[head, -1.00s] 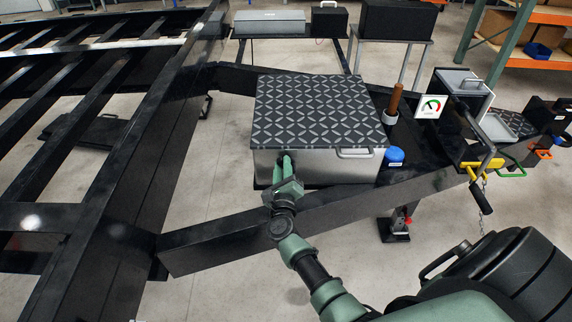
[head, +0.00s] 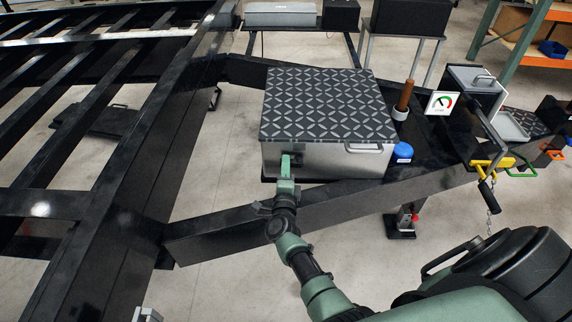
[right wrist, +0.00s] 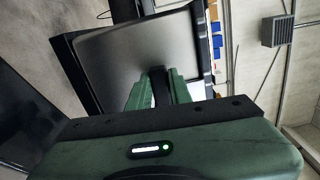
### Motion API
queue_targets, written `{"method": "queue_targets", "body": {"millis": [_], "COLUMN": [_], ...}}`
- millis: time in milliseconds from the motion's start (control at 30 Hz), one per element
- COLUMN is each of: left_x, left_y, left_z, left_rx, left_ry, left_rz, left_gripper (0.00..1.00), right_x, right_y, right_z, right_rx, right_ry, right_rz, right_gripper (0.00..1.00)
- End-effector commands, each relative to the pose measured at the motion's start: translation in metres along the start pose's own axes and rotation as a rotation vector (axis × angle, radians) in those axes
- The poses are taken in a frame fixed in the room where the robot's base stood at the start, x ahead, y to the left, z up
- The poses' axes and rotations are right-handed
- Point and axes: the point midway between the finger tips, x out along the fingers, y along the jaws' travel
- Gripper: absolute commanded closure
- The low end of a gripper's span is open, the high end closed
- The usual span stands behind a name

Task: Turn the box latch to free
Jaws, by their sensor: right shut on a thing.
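The box (head: 318,158) has a silver body and a dark lid with a diamond pattern, and it sits on the trailer's black frame. The lid is down. My right gripper (head: 286,163) is at the left part of the box's front face. In the right wrist view its green fingers (right wrist: 160,92) are shut on the dark latch (right wrist: 159,82), against the grey box face (right wrist: 115,62). In the head view the fingers show nearly edge-on and the latch is mostly hidden behind them. My left gripper is not in view.
A silver handle (head: 364,148) is on the box's front right. A blue cap (head: 403,151), a brown upright handle (head: 406,95) and a gauge card (head: 441,103) stand right of the box. Black trailer beams (head: 120,180) lie at left.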

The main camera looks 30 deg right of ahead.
Motion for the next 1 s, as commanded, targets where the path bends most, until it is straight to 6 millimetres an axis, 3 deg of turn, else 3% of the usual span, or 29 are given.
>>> {"method": "queue_targets", "body": {"millis": [733,767,833,1000], "left_x": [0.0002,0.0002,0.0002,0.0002], "left_y": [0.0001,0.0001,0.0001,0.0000], "left_z": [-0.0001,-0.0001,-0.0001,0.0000], "left_rx": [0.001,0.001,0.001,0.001], "left_ry": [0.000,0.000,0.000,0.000], "left_rz": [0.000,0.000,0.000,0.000], "left_gripper": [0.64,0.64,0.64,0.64], "right_x": [-0.0014,-0.0014,-0.0013,-0.0007], "right_y": [0.0062,0.0062,0.0061,0.0050], "right_z": [0.0006,0.0005,0.0005,0.0002], "right_rx": [-0.087,-0.087,-0.087,-0.085], "right_ry": [-0.002,-0.002,-0.002,-0.001], "right_rz": [0.005,0.005,0.005,0.003], "right_gripper": [1.00,0.75,0.58,0.58]}}
